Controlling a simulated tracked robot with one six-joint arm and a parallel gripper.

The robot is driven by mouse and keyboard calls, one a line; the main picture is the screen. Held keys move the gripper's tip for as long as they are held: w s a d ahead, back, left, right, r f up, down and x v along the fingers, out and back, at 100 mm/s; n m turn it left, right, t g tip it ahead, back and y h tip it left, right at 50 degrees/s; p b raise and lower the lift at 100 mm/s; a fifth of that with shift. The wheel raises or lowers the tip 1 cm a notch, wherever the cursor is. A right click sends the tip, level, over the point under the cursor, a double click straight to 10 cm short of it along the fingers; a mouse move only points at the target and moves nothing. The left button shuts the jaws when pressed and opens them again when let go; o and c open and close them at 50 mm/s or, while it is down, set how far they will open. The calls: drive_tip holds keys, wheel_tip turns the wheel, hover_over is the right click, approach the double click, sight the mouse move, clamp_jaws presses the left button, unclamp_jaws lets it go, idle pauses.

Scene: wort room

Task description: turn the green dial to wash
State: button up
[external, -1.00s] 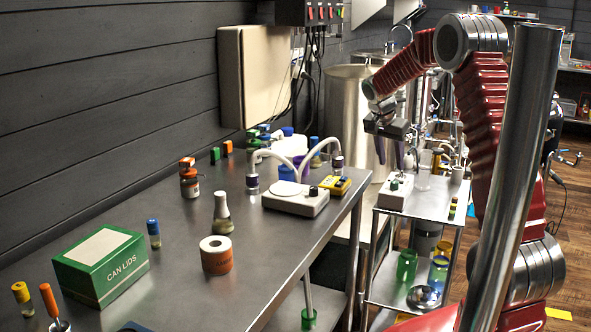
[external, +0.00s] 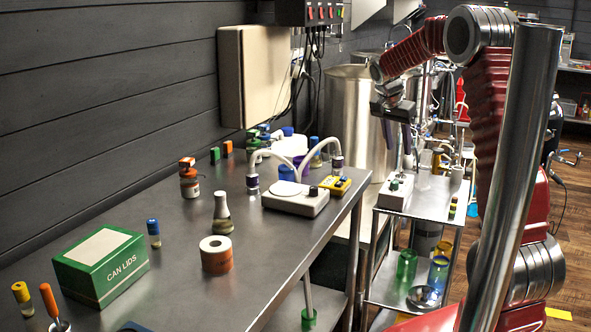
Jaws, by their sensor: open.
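The cart (external: 430,197) also bears small bottles and metal fittings, with green and blue glasses below. The steel table (external: 170,270) holds a green can lids box (external: 101,266), an orange-banded roll (external: 216,254) and a flask (external: 222,213). A steel tank (external: 352,110) stands behind.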

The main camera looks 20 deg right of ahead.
sight(395, 182)
drive_tip(key=shift+s+d+f+n+t+y, duration=0.1)
drive_tip(key=shift+s+d+n+t+y, duration=0.45)
drive_tip(key=shift+n, duration=1.6)
drive_tip(key=shift+s+d+f+n+t+y, duration=0.1)
drive_tip(key=shift+s+d+n+t+y, duration=0.45)
drive_tip(key=shift+n, duration=1.65)
drive_tip(key=shift+s+d+n+t+y, duration=0.15)
drive_tip(key=shift+n+y, duration=0.75)
drive_tip(key=shift+n, duration=1.25)
drive_tip(key=x, duration=1.4)
drive_tip(key=shift+d, duration=0.1)
drive_tip(key=shift+r, duration=0.1)
clamp_jaws()
